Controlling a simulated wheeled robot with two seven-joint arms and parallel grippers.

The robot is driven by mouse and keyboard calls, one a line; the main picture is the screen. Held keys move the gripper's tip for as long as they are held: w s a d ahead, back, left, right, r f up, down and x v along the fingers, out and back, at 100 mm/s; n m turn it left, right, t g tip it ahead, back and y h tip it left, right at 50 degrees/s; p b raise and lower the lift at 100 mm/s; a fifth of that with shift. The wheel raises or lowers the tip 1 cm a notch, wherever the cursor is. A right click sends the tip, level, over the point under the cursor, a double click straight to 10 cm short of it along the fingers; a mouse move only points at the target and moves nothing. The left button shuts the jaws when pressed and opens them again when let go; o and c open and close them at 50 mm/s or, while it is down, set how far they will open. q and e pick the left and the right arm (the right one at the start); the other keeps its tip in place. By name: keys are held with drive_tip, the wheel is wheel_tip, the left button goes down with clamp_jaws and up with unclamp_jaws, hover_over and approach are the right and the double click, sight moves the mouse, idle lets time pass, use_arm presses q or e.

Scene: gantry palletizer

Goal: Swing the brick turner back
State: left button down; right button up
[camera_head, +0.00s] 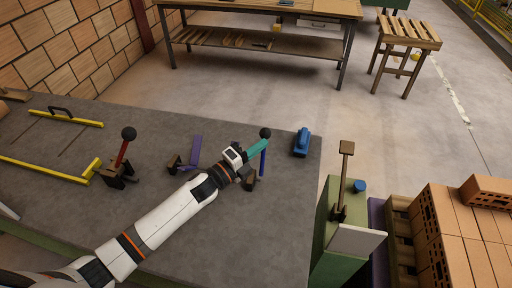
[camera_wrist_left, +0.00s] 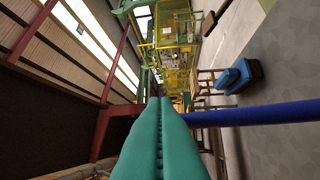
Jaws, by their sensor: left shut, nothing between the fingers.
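The brick turner seems to be the piece with a purple bent plate (camera_head: 194,152) and a blue lever (camera_head: 263,163) topped by a black ball knob (camera_head: 265,132); dark brackets stand at both sides. The lever stands nearly upright. My left gripper (camera_head: 265,144) has teal fingers, shut and empty, with the tips at the lever just below the knob. In the left wrist view the shut fingers (camera_wrist_left: 160,102) end beside the blue rod (camera_wrist_left: 255,115), which runs off to the right. Whether they touch it I cannot tell. My right gripper is out of view.
A red lever with a black knob (camera_head: 129,134) and a yellow frame (camera_head: 66,118) are on the grey table (camera_head: 225,125). A blue device (camera_head: 301,142) sits near its right edge. A green post with a lever (camera_head: 341,210) and stacked bricks (camera_head: 462,240) stand at right.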

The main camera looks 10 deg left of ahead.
sight(262, 134)
use_arm(q)
drive_tip(key=w+n+g+y+p, duration=0.1)
drive_tip(key=w+p, duration=0.1)
drive_tip(key=w+n+g+p, duration=0.1)
drive_tip(key=w+p, duration=0.2)
drive_tip(key=shift+a+r+y, duration=0.1)
drive_tip(key=shift+y, duration=0.3)
drive_tip(key=w+f+n+g, duration=0.1)
drive_tip(key=w+f+g, duration=0.1)
drive_tip(key=w+f, duration=0.2)
drive_tip(key=shift+w+f+y+b, duration=0.3)
drive_tip(key=shift+w+y+b, duration=0.1)
drive_tip(key=shift+w, duration=0.15)
